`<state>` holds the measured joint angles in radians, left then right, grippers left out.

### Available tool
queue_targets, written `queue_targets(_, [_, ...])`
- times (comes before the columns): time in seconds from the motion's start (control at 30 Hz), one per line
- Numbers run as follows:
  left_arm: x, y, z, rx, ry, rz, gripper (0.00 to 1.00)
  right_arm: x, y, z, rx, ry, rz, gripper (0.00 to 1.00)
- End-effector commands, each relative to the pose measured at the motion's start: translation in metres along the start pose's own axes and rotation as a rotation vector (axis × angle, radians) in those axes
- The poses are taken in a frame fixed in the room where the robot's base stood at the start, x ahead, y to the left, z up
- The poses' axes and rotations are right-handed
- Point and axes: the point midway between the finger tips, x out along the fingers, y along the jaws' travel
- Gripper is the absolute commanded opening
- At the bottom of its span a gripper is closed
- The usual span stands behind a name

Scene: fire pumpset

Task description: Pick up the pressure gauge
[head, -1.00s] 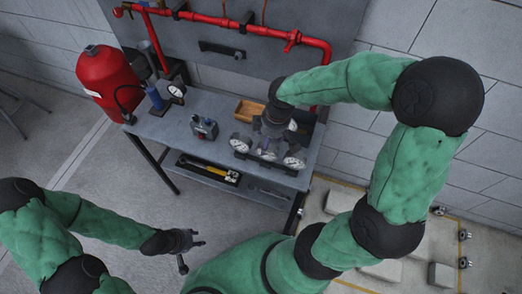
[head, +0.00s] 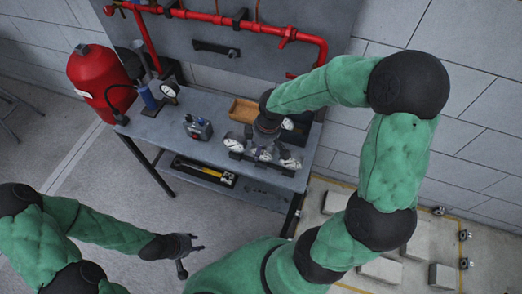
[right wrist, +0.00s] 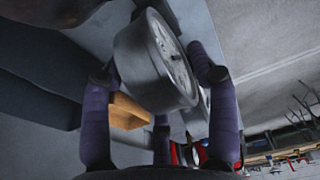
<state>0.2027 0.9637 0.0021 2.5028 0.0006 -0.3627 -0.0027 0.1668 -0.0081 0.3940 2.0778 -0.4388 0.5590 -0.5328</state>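Several round pressure gauges with white dials stand in a row near the bench's front right, including a left one (head: 235,144) and a right one (head: 291,163). My right gripper (head: 265,146) is lowered over the row from above and partly hides the middle. In the right wrist view a grey-cased gauge (right wrist: 155,68) lies between the spread purple fingers of my right gripper (right wrist: 157,72), with some space beside the right finger. Whether any finger touches it is unclear. My left gripper (head: 190,256) is open and empty, low in front of the bench.
The grey bench (head: 158,126) also carries a wooden tray (head: 244,110), a small grey device (head: 198,128), a blue bottle (head: 148,98) and a separate dial gauge (head: 170,91). A red tank (head: 96,75) stands left. Red pipes (head: 225,21) run behind. A lower shelf holds a tool tray (head: 205,173).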

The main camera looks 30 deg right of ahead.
Motion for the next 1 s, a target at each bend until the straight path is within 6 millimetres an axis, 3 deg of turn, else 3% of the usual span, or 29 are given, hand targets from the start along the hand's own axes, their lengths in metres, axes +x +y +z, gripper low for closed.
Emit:
queue_targets(0.03, [0.000, 0.000, 0.000, 0.000, 0.000, 0.000, 0.40, 0.000, 0.000, 0.000, 0.000, 0.000, 0.000, 0.35])
queue_targets(0.13, [0.000, 0.000, 0.000, 0.000, -0.001, 0.000, 0.40, 0.000, 0.000, 0.000, 0.000, 0.000, 0.000, 0.06])
queue_targets(0.17, [0.000, 0.000, 0.000, 0.000, -0.001, 0.000, 0.40, 0.000, 0.000, 0.000, 0.000, 0.000, 0.000, 0.02])
queue_targets(0.63, [-0.006, 0.002, 0.001, 0.000, -0.001, 0.000, 0.40, -0.011, 0.000, -0.001, 0.000, -0.002, -0.001, 0.01])
queue_targets(0.83, [-0.020, 0.007, 0.001, 0.000, -0.001, 0.000, 0.40, -0.038, -0.002, -0.004, -0.002, -0.003, -0.001, 0.01])
queue_targets(1.0, [-0.030, 0.011, 0.002, 0.000, -0.001, 0.000, 0.40, -0.069, -0.027, -0.002, -0.004, 0.000, 0.001, 0.01])
